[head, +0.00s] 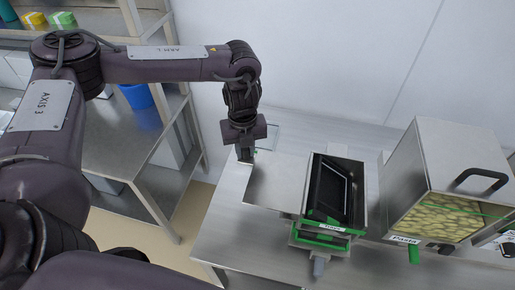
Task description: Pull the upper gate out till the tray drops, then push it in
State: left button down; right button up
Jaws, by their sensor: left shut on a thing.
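My left gripper (246,154) is shut at the far left corner of a flat metal plate, which looks like the upper gate (275,185). The plate sticks out to the left from the tray magazine (359,196), a steel box with green edges and a label at its front. Black trays (334,193) sit tilted inside the magazine. The exact grip point is small and partly hidden by the gripper. The space under the magazine is mostly hidden, so I cannot tell whether a tray has dropped. My right gripper is out of view.
A steel hopper (465,150) with a black handle and a pasta label stands to the right. A grey handle (319,267) sticks out below the magazine. Metal shelves (110,150) with a blue bin (136,96) stand at the left. The bench (235,240) is clear left of the magazine.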

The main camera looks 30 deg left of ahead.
pick_arm(q)
jog(key=shift+a, duration=0.15)
jog(key=c, duration=1.7)
grip_release()
jog(key=shift+o, duration=0.9)
jog(key=shift+a, duration=0.2)
jog(key=shift+d+r, duration=0.1)
notch_tip(320, 180, up, 8)
jog(key=shift+f+b, duration=0.15)
jog(key=shift+b, duration=0.15)
